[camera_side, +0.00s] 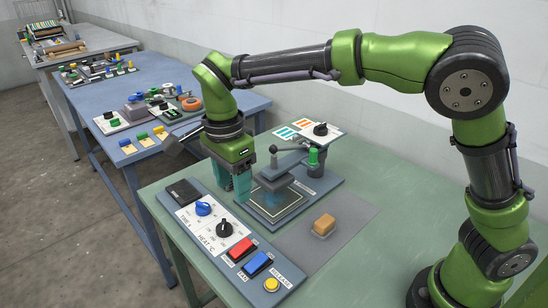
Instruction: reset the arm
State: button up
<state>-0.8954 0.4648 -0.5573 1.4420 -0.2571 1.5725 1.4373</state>
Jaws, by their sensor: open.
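My gripper (234,183) has teal fingers and points down above the green table (352,170). It is open, with nothing seen between its fingers. It is left of the press (275,182), behind the control panel (228,245). Whether the fingertips touch anything below cannot be told. The press has a grey plate and a lever with a green knob (313,156). The panel carries a blue dial (203,208), a black heat dial (224,229), a red switch (241,249), a blue switch (256,264) and a yellow release button (271,284).
A white card with a black knob (320,129) lies at the back. A blue table (160,75) with several small parts stands at the left.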

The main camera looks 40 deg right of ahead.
jog(key=s+d+r+n+t+y, duration=0.1)
jog(key=s+d+r+n+t, duration=0.1)
jog(key=s+d+n, duration=0.5)
jog(key=s+d+r+n+t+y, duration=0.1)
jog(key=s+d+r+n+t, duration=0.1)
jog(key=s+d+n+t, duration=0.3)
jog(key=s+d+n, duration=0.2)
jog(key=s+d, duration=0.2)
jog(key=d, duration=0.1)
jog(key=shift+s+d+r, duration=0.2)
jog(key=shift+d+r, duration=0.2)
jog(key=shift+o, duration=0.2)
